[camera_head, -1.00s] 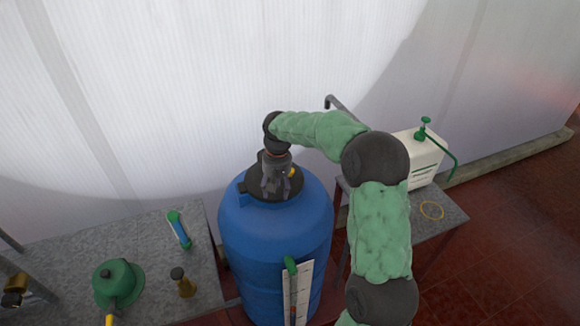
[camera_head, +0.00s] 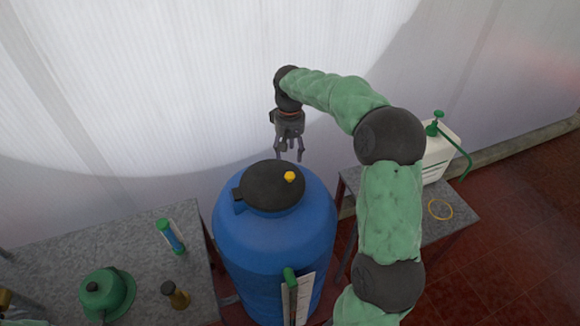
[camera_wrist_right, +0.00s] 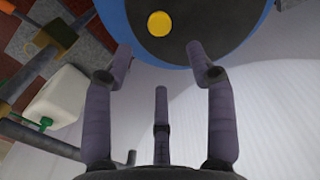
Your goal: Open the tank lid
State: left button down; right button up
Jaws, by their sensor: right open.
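The blue tank (camera_head: 275,235) stands upright in the middle of the head view. Its round black lid (camera_head: 262,186) lies over the top, with a yellow knob (camera_head: 290,176) towards the far right and a dark block at its left edge. My right gripper (camera_head: 291,154) is open and empty, pointing down just beyond the lid's far edge and apart from it. In the right wrist view, the spread fingers (camera_wrist_right: 160,62) show below the black lid (camera_wrist_right: 205,22) and yellow knob (camera_wrist_right: 158,23). My left gripper is out of view.
A grey table (camera_head: 60,250) at left holds a green rounded vessel (camera_head: 107,295), a brass bottle (camera_head: 175,294) and a green-blue tube (camera_head: 170,236). At right, a white sprayer can (camera_head: 440,153) and a yellow ring (camera_head: 440,209) sit on another table. A pale wall stands behind.

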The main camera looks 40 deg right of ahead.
aim_at(290, 175)
notch_tip(290, 175, down, 8)
jog(key=shift+s+a+f, duration=0.1)
jog(key=shift+s+a, duration=0.05)
jog(key=shift+s+a+f, duration=0.1)
jog(key=shift+f, duration=0.55)
grip_shut()
